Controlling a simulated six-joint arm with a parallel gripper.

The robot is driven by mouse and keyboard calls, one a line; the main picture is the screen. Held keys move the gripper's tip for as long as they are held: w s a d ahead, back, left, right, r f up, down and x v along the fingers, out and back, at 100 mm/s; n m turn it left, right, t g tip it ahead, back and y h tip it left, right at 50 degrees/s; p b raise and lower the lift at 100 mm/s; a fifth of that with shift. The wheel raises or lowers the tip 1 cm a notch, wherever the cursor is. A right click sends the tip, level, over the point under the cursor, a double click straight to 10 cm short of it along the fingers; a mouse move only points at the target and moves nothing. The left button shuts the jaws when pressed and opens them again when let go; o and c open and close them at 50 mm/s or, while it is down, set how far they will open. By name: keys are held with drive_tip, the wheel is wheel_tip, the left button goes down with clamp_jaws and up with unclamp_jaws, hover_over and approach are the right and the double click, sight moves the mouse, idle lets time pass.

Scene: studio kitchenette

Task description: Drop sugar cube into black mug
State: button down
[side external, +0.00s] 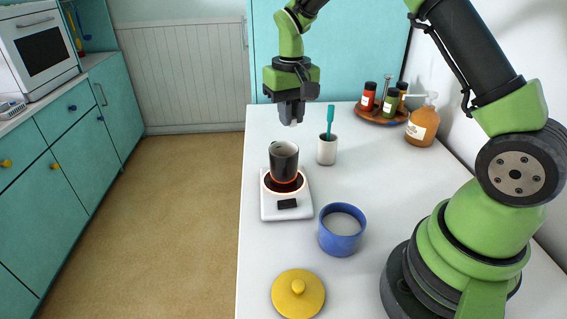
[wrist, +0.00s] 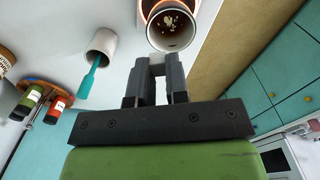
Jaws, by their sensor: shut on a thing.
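The black mug (side external: 284,165) stands upright on a small white warmer (side external: 272,211) with a glowing red top. The mug also shows in the wrist view (wrist: 172,38), just beyond my fingertips, with pale bits in its dark inside. My gripper (side external: 291,116) points down above the counter, higher than the mug and a little behind it. It is shut on a small white sugar cube (side external: 293,123), which shows at its fingertips. The cube is clear of the mug.
A white cup (side external: 326,150) with a teal utensil stands right of the mug. A blue bowl (side external: 340,242) with white contents and a yellow lid (side external: 298,295) are nearer. A round tray with bottles (side external: 369,97) and an amber bottle (side external: 422,127) stand at the back right.

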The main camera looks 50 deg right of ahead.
drive_tip(key=shift+w+d+f, duration=0.15)
drive_tip(key=shift+w+f, duration=0.05)
drive_tip(key=shift+f, duration=0.75)
drive_tip(key=shift+w+d+f, duration=0.15)
drive_tip(key=shift+w+f, duration=0.1)
drive_tip(key=shift+f, duration=0.7)
drive_tip(key=shift+w+d+f, duration=0.15)
drive_tip(key=shift+w+f, duration=0.05)
drive_tip(key=shift+f, duration=0.75)
drive_tip(key=c, duration=1)
unclamp_jaws()
drive_tip(key=shift+c, duration=0.2)
wheel_tip(320, 180, up, 10)
drive_tip(key=shift+r, duration=0.1)
